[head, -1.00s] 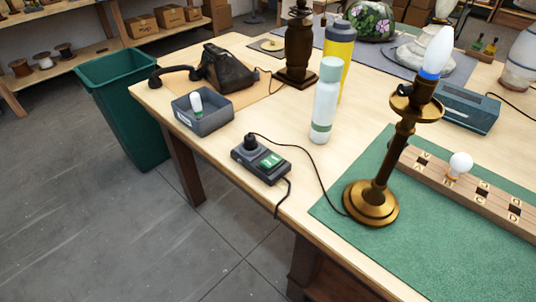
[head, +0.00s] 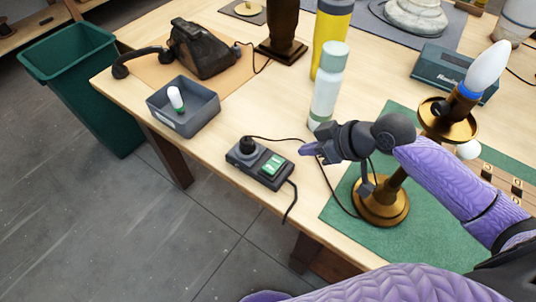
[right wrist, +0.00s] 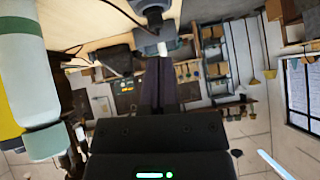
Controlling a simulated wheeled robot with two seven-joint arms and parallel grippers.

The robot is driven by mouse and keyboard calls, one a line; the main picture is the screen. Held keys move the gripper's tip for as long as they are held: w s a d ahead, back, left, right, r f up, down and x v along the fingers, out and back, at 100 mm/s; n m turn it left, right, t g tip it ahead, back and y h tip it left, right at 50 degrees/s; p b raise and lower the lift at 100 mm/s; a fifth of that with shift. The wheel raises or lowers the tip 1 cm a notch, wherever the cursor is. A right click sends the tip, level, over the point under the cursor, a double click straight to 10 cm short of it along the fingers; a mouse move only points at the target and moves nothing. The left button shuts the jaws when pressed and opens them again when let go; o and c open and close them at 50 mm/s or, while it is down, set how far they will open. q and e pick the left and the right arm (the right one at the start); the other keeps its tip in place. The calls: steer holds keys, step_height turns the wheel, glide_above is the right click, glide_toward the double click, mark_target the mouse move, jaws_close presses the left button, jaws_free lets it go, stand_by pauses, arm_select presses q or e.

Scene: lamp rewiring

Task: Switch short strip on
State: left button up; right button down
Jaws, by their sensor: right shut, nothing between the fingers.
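The short strip (head: 261,163) is a dark grey block lying on the wooden table near its front edge. A black plug sits in its left end, and a green rocker switch (head: 272,166) is at its right end. I cannot tell whether the switch is on or off. My right gripper (head: 306,150) is shut and empty, just right of the strip and apart from it, in front of the lamp. Its closed fingers (right wrist: 158,82) also show in the right wrist view. My left gripper is not in view.
The brass lamp (head: 381,207) stands upright on the green mat (head: 345,238), behind my right forearm. A pale bottle (head: 326,88) stands behind the gripper. A grey tray (head: 196,122) holding a bulb lies left of the strip. A black cord runs from the plug towards the lamp.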

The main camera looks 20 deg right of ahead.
steer(key=shift+r, duration=0.15)
steer(key=b, duration=0.3)
glide_above(266, 167)
steer(key=s+d, duration=0.2)
steer(key=f, duration=0.7)
steer(key=shift+w+d, duration=0.15)
steer(key=shift+w, duration=0.1)
steer(key=f, duration=0.3)
steer(key=shift+a+b, duration=0.2)
steer(key=shift+b, duration=0.15)
steer(key=shift+s+f, duration=0.1)
steer(key=shift+f, duration=0.5)
